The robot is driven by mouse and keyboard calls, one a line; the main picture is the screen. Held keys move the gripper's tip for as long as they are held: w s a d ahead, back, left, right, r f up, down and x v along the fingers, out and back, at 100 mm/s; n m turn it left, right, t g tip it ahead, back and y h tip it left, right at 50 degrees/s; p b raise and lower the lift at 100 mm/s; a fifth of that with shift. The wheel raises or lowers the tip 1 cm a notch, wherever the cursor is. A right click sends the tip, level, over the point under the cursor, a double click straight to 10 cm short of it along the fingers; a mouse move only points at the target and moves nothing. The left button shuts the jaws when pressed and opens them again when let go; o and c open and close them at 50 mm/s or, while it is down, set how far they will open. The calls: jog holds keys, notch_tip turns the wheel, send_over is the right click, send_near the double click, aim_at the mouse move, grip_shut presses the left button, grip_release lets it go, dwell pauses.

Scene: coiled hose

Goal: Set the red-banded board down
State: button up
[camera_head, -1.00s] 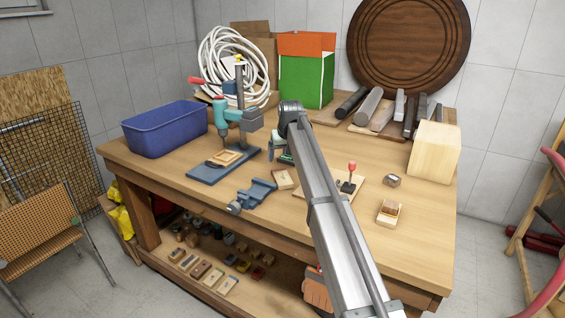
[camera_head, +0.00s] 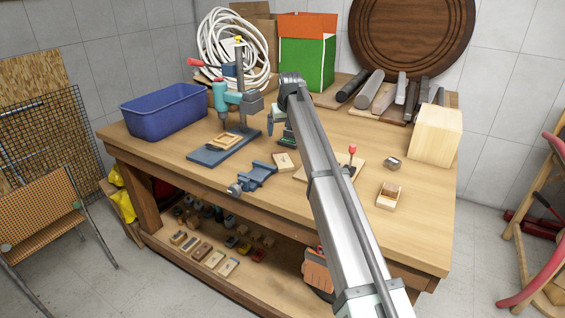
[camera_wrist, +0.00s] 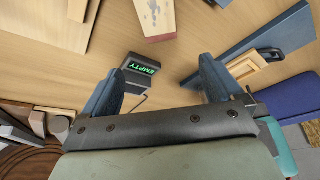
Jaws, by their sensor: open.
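A small pale board (camera_head: 284,162) lies on the workbench just right of the blue vise. It also shows at the top of the wrist view (camera_wrist: 153,14), where its near end has a dark reddish band; I take it to be the red-banded board. My gripper (camera_wrist: 160,88) is open, with nothing between its two blue-grey fingers, and is apart from the board. A dark device (camera_wrist: 143,70) with a green lit "EMPTY" sign stands near the fingers. In the head view my arm partly hides my gripper (camera_head: 276,122).
The blue vise (camera_head: 255,176) and the drill press (camera_head: 232,100) stand left of the board. A thin board with a red-knobbed lever (camera_head: 351,160) lies to the right. A blue bin (camera_head: 165,112) and a pale wooden block (camera_head: 435,135) flank the bench.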

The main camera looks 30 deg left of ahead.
aim_at(279, 153)
jog(key=x, duration=1.3)
jog(key=shift+a+f, duration=0.15)
jog(key=shift+f, duration=0.05)
jog(key=c, duration=1.3)
